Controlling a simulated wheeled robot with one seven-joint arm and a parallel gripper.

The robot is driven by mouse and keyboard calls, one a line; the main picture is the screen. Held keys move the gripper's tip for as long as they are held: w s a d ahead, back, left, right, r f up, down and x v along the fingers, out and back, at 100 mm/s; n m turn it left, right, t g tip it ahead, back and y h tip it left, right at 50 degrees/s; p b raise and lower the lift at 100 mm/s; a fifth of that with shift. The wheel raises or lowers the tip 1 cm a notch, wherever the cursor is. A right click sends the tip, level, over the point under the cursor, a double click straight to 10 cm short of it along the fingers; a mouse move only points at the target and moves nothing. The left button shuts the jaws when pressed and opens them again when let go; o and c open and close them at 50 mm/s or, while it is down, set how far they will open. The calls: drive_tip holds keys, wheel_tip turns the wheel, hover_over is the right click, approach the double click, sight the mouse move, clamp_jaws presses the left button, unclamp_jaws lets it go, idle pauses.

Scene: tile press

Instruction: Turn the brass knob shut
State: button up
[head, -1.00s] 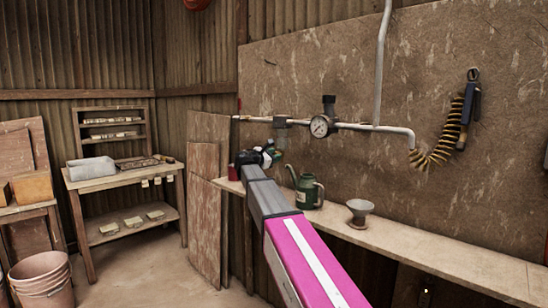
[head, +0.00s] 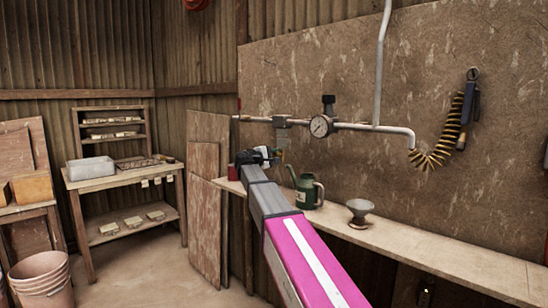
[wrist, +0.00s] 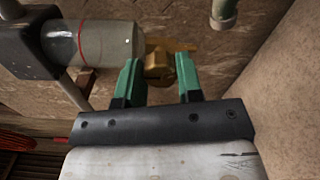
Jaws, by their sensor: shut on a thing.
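The brass knob (wrist: 160,68) shows in the wrist view at the end of a clear, greyish bowl (wrist: 98,48), with a flat brass wing reaching to the right. My gripper's green fingers (wrist: 160,80) stand on either side of the knob and are shut on it. In the head view my gripper (head: 264,155) is at the far end of my arm, below the wall pipe (head: 350,126) and its filter. The knob cannot be made out there; my arm and gripper hide that spot.
A pressure gauge (head: 320,126) sits on the pipe. A green watering can (head: 308,191) and a grey funnel (head: 360,212) stand on the shelf (head: 430,255) to the right of my arm. A yellow coiled hose (head: 435,145) hangs on the right.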

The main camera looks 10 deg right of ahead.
drive_tip(key=shift+m, duration=0.4)
drive_tip(key=o, duration=0.9)
drive_tip(key=shift+a, duration=0.1)
drive_tip(key=v, duration=1)
drive_tip(key=shift+s+a, duration=0.25)
